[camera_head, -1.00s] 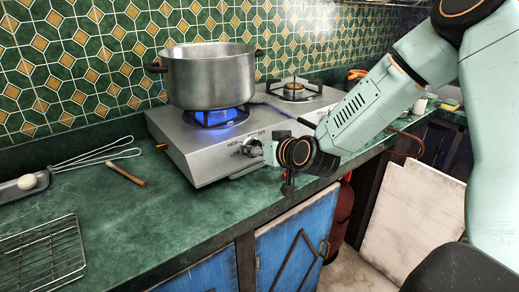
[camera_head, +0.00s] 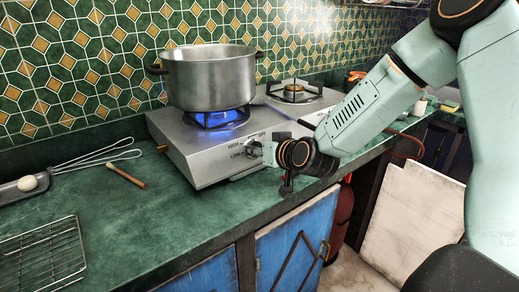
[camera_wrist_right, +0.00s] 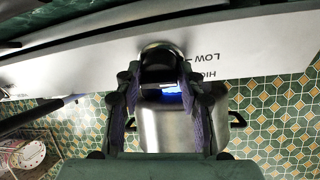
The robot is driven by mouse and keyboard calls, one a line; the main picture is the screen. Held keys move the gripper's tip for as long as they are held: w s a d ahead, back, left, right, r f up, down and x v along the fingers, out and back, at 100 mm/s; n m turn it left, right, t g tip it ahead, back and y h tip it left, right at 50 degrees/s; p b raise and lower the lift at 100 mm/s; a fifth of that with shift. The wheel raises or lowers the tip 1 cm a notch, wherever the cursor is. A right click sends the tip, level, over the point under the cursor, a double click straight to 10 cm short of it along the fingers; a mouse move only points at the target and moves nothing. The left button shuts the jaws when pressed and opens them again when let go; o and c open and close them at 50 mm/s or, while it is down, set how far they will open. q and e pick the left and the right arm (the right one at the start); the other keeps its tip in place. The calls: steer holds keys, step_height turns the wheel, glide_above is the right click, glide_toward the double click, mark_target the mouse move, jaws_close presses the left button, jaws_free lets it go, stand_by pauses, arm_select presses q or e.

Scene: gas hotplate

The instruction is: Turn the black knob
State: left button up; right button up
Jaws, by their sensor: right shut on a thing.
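The black knob (camera_head: 253,149) is on the sloped front of the silver gas hotplate (camera_head: 205,165), among the HIGH, LOW and OFF marks. My right gripper (camera_head: 263,151) reaches it from the right along the counter's front edge. In the right wrist view the dark round knob (camera_wrist_right: 161,50) sits between the two fingertips of my right gripper (camera_wrist_right: 162,72), which is shut on it. The fingers hide part of the knob, so its exact angle is hard to tell. A blue flame (camera_head: 216,117) burns under the pot. My left gripper is not in view.
A steel pot (camera_head: 210,75) stands on the left burner. The right burner (camera_head: 294,91) is bare and unlit. A whisk (camera_head: 95,159), a small wooden stick (camera_head: 126,176) and a wire rack (camera_head: 42,257) lie on the green counter (camera_head: 140,230) at left.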

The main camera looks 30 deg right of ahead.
steer(key=m, duration=0.4)
steer(key=shift+a+m+g+h, duration=0.15)
steer(key=shift+m+g+h, duration=0.15)
steer(key=shift+h, duration=0.1)
steer(key=shift+m+g+p, duration=0.3)
steer(key=shift+m+g, duration=0.1)
steer(key=shift+m, duration=1.7)
steer(key=o, duration=1.2)
steer(key=shift+w, duration=0.1)
steer(key=shift+c, duration=0.2)
steer(key=shift+r, duration=0.1)
steer(key=v, duration=0.7)
steer(key=shift+s, duration=0.25)
steer(key=shift+r, duration=0.1)
